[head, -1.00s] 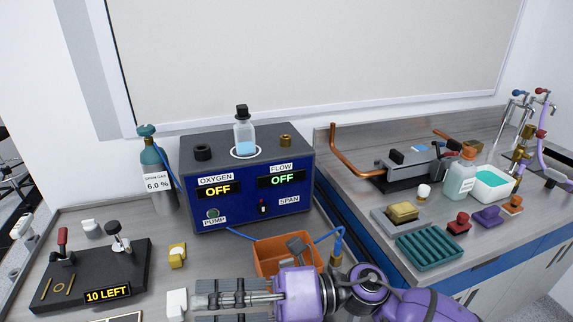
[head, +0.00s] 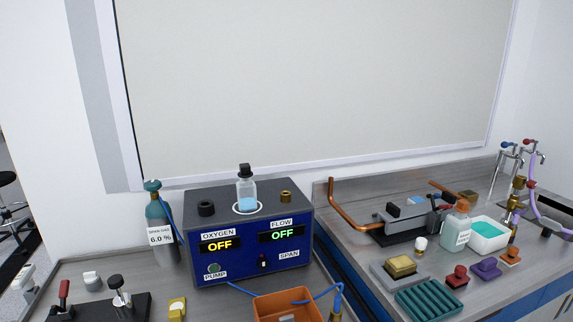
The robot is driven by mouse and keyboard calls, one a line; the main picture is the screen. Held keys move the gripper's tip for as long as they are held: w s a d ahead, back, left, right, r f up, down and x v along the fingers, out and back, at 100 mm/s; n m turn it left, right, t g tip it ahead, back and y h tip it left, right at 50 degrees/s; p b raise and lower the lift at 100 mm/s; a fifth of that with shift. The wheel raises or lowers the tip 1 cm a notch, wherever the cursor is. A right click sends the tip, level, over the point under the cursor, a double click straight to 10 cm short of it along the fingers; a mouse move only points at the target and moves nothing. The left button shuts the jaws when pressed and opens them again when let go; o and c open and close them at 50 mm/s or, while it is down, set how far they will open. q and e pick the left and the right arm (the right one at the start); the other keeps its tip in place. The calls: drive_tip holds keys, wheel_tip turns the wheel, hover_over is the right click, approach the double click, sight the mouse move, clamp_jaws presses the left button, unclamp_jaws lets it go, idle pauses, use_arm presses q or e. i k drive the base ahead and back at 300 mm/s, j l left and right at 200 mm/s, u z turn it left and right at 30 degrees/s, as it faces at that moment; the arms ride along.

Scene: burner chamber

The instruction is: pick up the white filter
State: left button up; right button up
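Neither gripper is in view. Nothing in the head view can be surely told as the white filter. A small white piece (head: 92,281) lies at the back of the left bench, behind the black plate. Another small white piece with a rounded top (head: 420,243) stands on the right bench, in front of the grey clamp device. The near part of the left bench is cut off by the lower picture edge, so anything lying there is hidden.
The blue analyser box (head: 250,245) stands on the left bench, with a teal gas cylinder (head: 161,222) beside it. An orange bin (head: 263,308) sits in front. The right bench holds a teal ribbed tray (head: 428,299), a bottle (head: 456,230) and a white tub (head: 489,236).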

sight(90, 278)
drive_tip(key=u, duration=1.35)
